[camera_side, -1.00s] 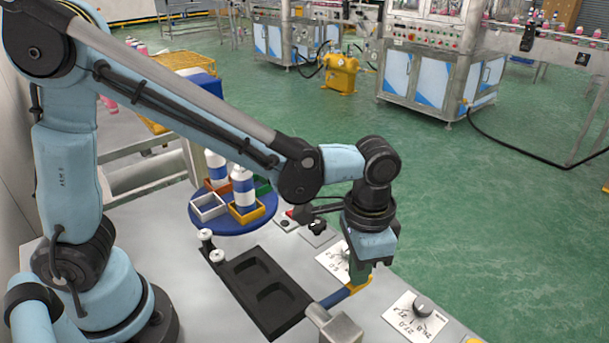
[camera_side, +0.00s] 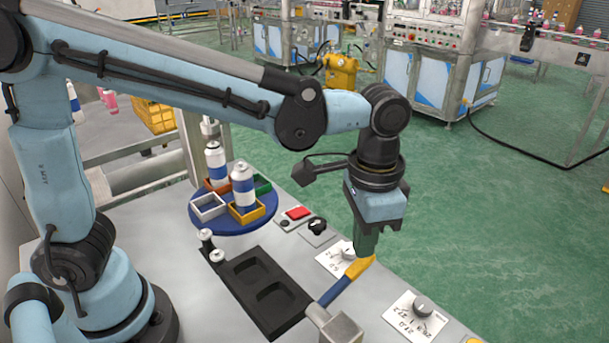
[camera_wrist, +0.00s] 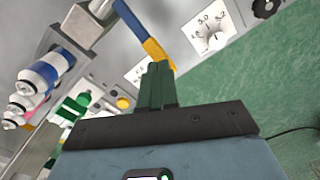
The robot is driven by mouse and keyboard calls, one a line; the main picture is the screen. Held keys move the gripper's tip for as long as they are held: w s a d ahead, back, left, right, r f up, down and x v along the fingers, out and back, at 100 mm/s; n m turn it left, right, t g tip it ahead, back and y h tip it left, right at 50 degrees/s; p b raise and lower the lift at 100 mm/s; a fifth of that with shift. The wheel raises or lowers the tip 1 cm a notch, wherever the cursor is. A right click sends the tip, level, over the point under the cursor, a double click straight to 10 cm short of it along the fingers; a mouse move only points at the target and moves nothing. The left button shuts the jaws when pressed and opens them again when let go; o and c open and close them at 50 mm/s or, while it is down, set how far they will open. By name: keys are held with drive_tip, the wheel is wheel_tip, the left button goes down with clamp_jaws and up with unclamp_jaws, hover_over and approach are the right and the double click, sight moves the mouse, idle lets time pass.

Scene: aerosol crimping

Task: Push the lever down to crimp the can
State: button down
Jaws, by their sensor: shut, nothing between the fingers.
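The lever (camera_side: 337,289) has a blue shaft and a yellow grip, and it tilts upward from a grey metal block. Its yellow grip also shows in the wrist view (camera_wrist: 155,51). My gripper (camera_side: 364,255) has green fingers, shut together, pointing down at the yellow grip. In the wrist view the fingertips (camera_wrist: 159,66) are at the end of the grip; I cannot tell whether they touch it. White-and-blue cans (camera_side: 243,187) stand in coloured holders on the round blue turntable (camera_side: 235,227). Cans also show at the left of the wrist view (camera_wrist: 46,69).
A black tray with recesses (camera_side: 235,273) lies beside the lever block (camera_side: 338,329). A red button (camera_side: 298,213) and dial plates (camera_side: 415,314) are on the grey worktop.

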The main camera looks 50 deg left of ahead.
wheel_tip(320, 180, up, 8)
drive_tip(key=shift+r, duration=0.2)
idle(0.8)
drive_tip(key=s+a+f+n+t, duration=0.2)
drive_tip(key=a+f+n+t, duration=0.1)
drive_tip(key=a, duration=0.6)
drive_tip(key=s+a+f+n+t, duration=0.2)
drive_tip(key=a+f+n+t, duration=0.1)
drive_tip(key=a, duration=0.6)
drive_tip(key=shift+a+f+t, duration=0.25)
drive_tip(key=shift+f+t, duration=0.35)
drive_tip(key=shift+f, duration=0.35)
